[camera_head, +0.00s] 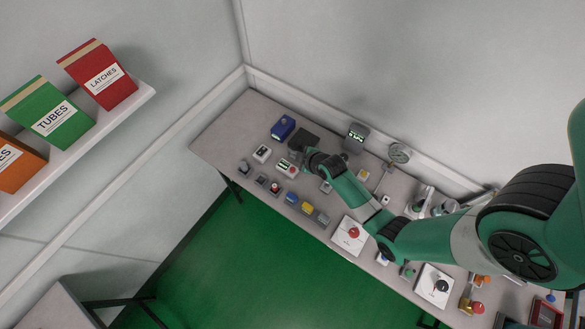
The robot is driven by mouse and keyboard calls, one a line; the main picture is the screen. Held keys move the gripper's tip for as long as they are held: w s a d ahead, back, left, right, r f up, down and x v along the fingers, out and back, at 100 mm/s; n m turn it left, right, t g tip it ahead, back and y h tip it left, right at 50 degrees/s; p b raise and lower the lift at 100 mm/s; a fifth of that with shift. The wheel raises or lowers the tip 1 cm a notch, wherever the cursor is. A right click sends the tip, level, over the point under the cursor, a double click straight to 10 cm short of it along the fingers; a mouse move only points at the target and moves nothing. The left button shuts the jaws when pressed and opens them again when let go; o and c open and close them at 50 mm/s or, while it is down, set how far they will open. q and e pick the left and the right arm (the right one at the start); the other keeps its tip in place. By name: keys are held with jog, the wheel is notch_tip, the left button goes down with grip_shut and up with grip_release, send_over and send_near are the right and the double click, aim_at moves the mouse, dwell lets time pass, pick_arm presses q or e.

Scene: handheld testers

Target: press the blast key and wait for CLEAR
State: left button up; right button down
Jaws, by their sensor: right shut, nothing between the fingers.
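My right gripper (301,167) is shut and empty, low over the back left part of the bench. Beside its tip, to the left, is a small handheld tester (285,166) with a pale display and a red spot at its lower end. I cannot tell whether the fingertips touch it, and its display is too small to read. No key marked as blast can be made out. A grey display unit (357,131) with lit greenish characters stands at the back; its text is not legible. My left gripper is not in view.
The grey bench (222,133) also holds a blue device (283,127), a white handheld device (262,153), and several small switches along its front edge. The bench's left end is clear.

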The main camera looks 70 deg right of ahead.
aim_at(293, 170)
notch_tip(293, 170, down, 8)
jog(key=b, duration=0.7)
jog(key=shift+b, duration=0.3)
jog(key=shift+f, duration=0.4)
jog(key=shift+f+b, duration=0.1)
jog(key=shift+b, duration=0.2)
dwell(0.8)
jog(key=shift+f, duration=0.3)
jog(key=shift+f+b, duration=0.5)
jog(key=shift+b, duration=0.1)
dwell(0.4)
jog(key=shift+r, duration=0.15)
jog(key=shift+r+p, duration=0.75)
jog(key=shift+p, duration=0.2)
